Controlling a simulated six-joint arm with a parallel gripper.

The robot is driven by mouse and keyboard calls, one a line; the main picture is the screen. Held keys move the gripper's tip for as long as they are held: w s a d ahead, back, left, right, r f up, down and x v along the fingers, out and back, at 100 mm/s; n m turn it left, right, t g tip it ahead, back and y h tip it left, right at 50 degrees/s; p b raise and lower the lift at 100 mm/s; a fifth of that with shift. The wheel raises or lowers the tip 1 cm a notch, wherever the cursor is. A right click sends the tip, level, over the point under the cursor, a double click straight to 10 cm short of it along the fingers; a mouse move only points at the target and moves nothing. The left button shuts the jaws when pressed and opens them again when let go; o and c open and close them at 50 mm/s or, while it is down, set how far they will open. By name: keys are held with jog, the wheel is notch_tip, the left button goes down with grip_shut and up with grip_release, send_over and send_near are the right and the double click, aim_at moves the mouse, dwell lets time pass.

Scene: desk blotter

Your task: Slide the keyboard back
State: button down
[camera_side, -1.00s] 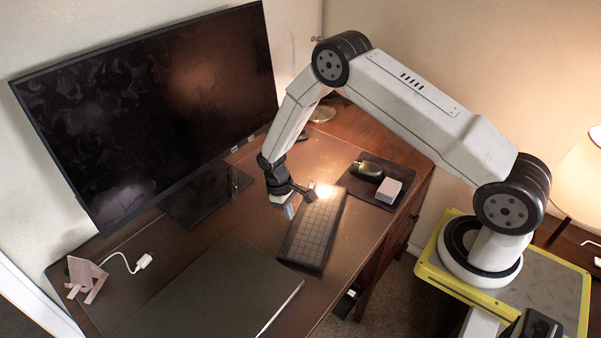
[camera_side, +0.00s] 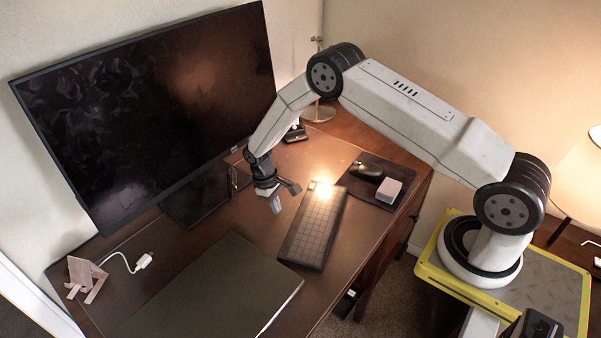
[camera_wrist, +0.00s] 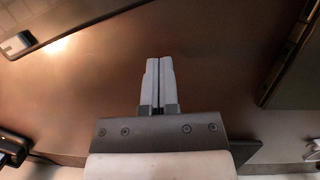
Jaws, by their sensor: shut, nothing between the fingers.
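The keyboard (camera_side: 314,226) is a dark slab with a grid of keys, lying flat on the brown desk blotter right of the closed dark laptop-like slab. Bright glare covers its far end. My gripper (camera_side: 276,207) points down to the left of the keyboard, apart from it. In the wrist view my gripper (camera_wrist: 159,62) has its two grey fingers together with nothing between them, over bare blotter. A corner of the keyboard (camera_wrist: 30,18) shows at the top left of that view. The height of the fingertips above the blotter is hard to tell.
A large monitor (camera_side: 150,110) stands behind on its dark base. The dark flat slab (camera_side: 215,290) lies front left. A mouse (camera_side: 367,171) and a small white box (camera_side: 389,190) sit on a mat at right. A white cable plug (camera_side: 144,261) and wooden stand (camera_side: 86,277) are at left.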

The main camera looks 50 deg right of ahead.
jog(key=v, duration=0.9)
jog(key=shift+r, duration=0.3)
jog(key=s+a+r+m+t, duration=0.1)
jog(key=s+r+t, duration=0.1)
jog(key=s+r, duration=0.4)
jog(key=s+a+r+t, duration=0.1)
jog(key=s+r+t, duration=0.2)
jog(key=s+r, duration=0.4)
jog(key=shift+s+r+m, duration=0.25)
jog(key=shift+s+m, duration=0.15)
jog(key=shift+s, duration=4.05)
